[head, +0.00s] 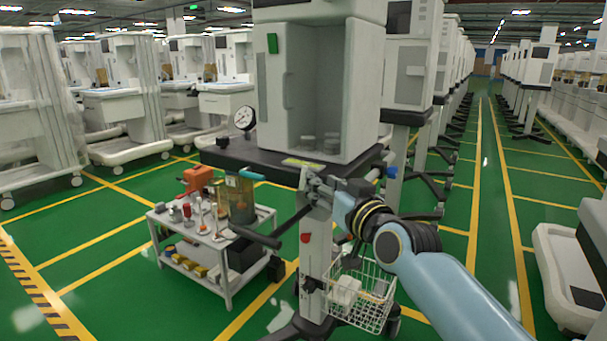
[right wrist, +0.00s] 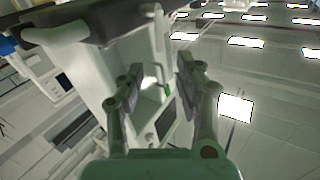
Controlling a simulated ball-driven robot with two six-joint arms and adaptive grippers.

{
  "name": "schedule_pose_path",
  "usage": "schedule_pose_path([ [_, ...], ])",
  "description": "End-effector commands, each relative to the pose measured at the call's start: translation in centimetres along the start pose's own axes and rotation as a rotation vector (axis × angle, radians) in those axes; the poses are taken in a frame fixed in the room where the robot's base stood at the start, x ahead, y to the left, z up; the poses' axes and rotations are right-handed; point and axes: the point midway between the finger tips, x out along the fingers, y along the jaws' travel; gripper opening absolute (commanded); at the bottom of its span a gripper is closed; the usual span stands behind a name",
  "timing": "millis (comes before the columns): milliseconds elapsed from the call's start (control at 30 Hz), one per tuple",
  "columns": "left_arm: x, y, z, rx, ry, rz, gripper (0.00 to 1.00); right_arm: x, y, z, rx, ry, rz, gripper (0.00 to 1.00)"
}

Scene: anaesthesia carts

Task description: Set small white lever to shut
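The anaesthesia cart (head: 345,85) stands in front of me, with a dark work shelf (head: 262,163) below its white cabinet. My right gripper (head: 311,184) is at the front edge of this shelf, just below a yellow-green label. In the right wrist view its two fingers (right wrist: 158,88) stand apart with a gap between them, and nothing is clearly gripped. I cannot make out the small white lever for certain; pale parts at the fingertips blend with the cart's column, and the gripper may hide it. My left gripper is not in view.
A round pressure gauge (head: 244,117) stands at the shelf's left. A small trolley (head: 227,262) with bottles and an orange item stands to the left. A wire basket (head: 361,294) hangs low on the column, beneath my right arm.

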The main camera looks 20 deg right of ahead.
Motion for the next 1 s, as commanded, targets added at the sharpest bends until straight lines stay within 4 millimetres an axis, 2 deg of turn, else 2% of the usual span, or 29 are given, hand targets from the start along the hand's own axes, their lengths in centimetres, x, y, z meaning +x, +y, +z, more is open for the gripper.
schedule_pose_path([
  [200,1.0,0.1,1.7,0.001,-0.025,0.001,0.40,4.5,0.0,0.2,0.002,0.000,0.000,0.35],
  [433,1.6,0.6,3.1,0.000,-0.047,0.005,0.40,8.0,0.0,0.2,0.000,-0.001,0.000,0.35],
  [600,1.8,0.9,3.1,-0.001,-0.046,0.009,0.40,8.9,0.0,0.1,0.000,-0.002,0.000,0.35],
  [833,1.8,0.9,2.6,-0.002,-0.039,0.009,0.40,8.9,0.0,0.1,0.000,-0.001,0.000,0.35],
  [1000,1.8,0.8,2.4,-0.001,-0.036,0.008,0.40,8.9,0.0,0.1,0.000,-0.001,0.000,0.14],
])
